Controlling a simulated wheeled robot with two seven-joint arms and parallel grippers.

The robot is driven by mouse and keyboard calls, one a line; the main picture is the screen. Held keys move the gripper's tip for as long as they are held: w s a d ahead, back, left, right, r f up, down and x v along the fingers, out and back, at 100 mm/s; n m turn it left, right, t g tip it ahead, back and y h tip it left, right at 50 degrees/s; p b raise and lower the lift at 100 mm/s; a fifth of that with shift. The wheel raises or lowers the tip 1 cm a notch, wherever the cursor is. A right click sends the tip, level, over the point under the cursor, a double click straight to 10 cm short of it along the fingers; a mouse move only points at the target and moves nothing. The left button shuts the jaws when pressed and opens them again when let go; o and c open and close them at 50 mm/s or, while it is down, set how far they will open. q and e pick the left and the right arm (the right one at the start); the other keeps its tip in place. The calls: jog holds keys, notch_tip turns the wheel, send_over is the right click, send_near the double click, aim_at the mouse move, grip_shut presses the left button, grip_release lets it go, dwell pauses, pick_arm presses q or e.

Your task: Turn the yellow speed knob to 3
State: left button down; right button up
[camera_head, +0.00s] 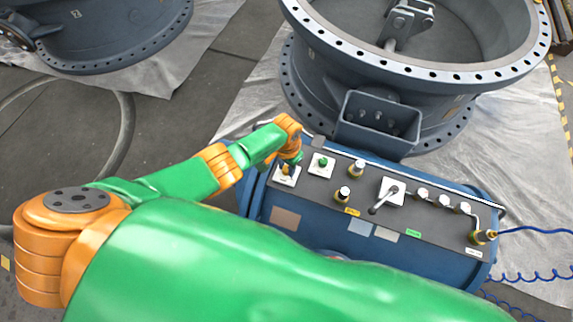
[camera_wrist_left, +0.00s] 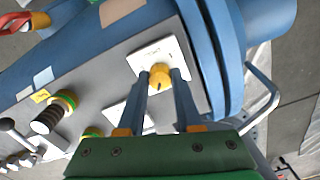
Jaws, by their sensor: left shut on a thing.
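The yellow speed knob (camera_wrist_left: 160,76) sits on a white square plate (camera_wrist_left: 150,55) on the control panel. My left gripper (camera_wrist_left: 163,85) is shut on it, one finger on each side, in the left wrist view. A dark mark shows on the knob; the scale digits are too small to read. In the head view my left gripper (camera_head: 290,164) reaches down to the plate at the panel's left end and mostly hides the knob. My right gripper is not in view.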

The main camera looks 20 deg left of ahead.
aim_at(287, 169)
pick_arm(q)
jog(key=n, duration=0.6)
jog(key=shift+n+p, duration=0.3)
jog(key=shift+p, duration=0.05)
dwell(0.3)
jog(key=c, duration=0.6)
grip_release()
notch_tip(287, 169, up, 6)
jog(key=p, duration=0.5)
jog(key=shift+r, duration=0.65)
jog(key=shift+f, duration=0.1)
